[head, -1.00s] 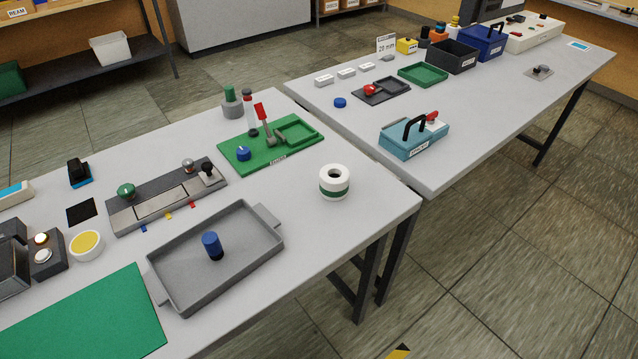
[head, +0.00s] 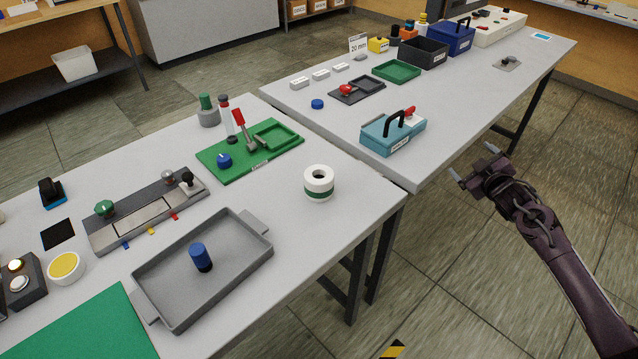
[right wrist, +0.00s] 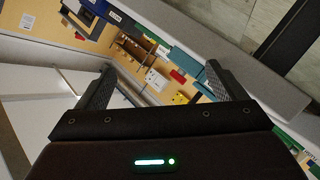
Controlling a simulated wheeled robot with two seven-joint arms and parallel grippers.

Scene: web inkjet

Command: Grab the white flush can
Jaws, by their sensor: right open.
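The white can (head: 319,186), round with a green band and a dark hole in its top, stands upright near the right front corner of the near table (head: 345,225). My right gripper (head: 472,163) is in the head view, to the right of the can and clear of it, beyond the table's edge over the floor. It is open and empty. Its two fingers also show spread apart in the right wrist view (right wrist: 160,78), where I cannot make out the can. My left gripper is not in view.
A grey tray (head: 233,276) with a blue cylinder (head: 200,256) lies left of the can. A green board (head: 215,168) with a red-handled lever is behind it. A teal box (head: 393,136) with a black handle stands on the far table. Table around the can is bare.

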